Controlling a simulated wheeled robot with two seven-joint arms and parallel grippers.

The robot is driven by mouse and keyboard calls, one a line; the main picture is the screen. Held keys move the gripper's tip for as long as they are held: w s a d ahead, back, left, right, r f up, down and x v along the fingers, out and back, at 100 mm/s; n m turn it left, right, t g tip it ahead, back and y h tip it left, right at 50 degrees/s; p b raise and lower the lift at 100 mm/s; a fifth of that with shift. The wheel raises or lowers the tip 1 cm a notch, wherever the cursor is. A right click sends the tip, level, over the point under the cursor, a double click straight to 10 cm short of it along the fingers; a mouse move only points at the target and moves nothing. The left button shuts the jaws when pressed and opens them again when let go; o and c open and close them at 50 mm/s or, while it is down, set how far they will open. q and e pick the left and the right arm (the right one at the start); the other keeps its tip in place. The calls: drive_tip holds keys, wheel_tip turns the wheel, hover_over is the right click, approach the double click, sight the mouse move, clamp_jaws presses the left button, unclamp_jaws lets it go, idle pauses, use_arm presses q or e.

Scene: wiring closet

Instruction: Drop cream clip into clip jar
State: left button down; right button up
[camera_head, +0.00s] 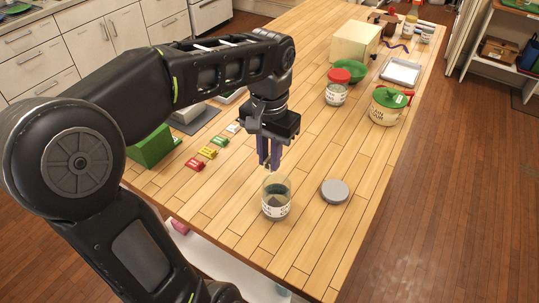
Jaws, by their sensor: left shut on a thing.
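My left gripper (269,165) points straight down with its purple fingers close together, shut on the small cream clip, which is mostly hidden between the fingertips. The gripper hangs just above the clip jar (276,207), a clear open jar with a white label standing upright near the table's front. The fingertips are near the jar's far rim; I cannot tell whether they are exactly over its mouth. A grey round lid (335,192) lies flat on the table to the right of the jar. My right gripper is out of view.
Red (194,164), yellow (208,152), green (220,140) and white (233,128) clips lie in a row left of the gripper. A red-lidded jar (337,90) and a green-lidded pot (388,105) stand farther back. Table around the grey lid is clear.

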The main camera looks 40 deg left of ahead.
use_arm(q)
drive_tip(key=c, duration=1.3)
unclamp_jaws()
drive_tip(key=shift+r, duration=0.5)
wheel_tip(320, 180, up, 5)
drive_tip(key=shift+f+p, duration=0.1)
drive_tip(key=shift+p, duration=0.9)
wheel_tip(320, 180, up, 2)
drive_tip(key=shift+r+p, duration=0.1)
drive_tip(key=shift+p, duration=0.75)
drive_tip(key=shift+s, duration=0.1)
